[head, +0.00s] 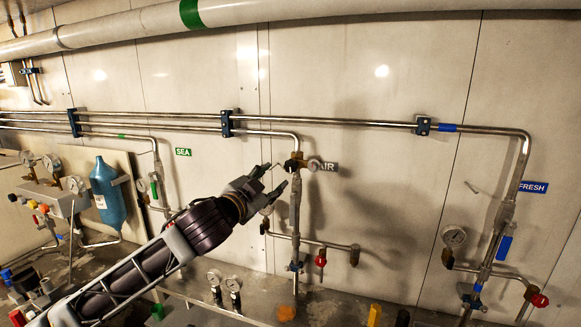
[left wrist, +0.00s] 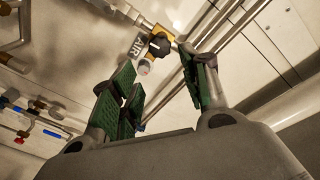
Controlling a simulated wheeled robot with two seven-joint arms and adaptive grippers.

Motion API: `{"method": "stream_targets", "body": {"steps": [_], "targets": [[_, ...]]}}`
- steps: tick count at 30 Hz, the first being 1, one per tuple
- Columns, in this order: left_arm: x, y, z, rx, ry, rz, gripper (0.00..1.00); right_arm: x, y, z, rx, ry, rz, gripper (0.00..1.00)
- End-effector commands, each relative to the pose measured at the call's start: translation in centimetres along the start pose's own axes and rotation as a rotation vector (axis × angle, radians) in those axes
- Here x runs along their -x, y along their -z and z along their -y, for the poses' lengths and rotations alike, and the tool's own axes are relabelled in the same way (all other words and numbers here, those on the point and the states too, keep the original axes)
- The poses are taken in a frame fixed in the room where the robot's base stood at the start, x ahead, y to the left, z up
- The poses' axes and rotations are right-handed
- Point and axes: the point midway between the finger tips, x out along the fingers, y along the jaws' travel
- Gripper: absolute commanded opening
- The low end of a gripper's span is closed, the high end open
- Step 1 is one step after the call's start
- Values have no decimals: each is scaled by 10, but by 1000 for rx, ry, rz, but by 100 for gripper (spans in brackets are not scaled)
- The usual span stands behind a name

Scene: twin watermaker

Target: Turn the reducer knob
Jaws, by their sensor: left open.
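The reducer on the AIR line has a brass body (head: 297,161) and a black knob, which shows in the left wrist view (left wrist: 159,46) with a pale mark on its face. In the head view the knob is partly hidden behind my fingertips. My left gripper (head: 280,176) is open and empty, just in front of and slightly below left of the reducer. In the left wrist view its green-padded fingers (left wrist: 163,88) stand apart, with the knob beyond them, near the gap. I cannot tell the exact distance, but no grip on the knob shows. My right gripper is not in view.
A round gauge (head: 315,165) sits right of the reducer, before the AIR label (head: 328,167). Below are a vertical pipe and a red-handled valve (head: 321,261). Steel pipes run along the wall above. A blue bottle (head: 108,196) stands at left.

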Motion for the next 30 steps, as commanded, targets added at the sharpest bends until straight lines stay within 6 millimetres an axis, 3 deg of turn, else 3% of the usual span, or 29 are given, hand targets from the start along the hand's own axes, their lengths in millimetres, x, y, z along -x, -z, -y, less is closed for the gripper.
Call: {"method": "stream_targets", "body": {"steps": [30], "targets": [[-91,1,1,1,1,1,46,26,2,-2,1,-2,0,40]]}}
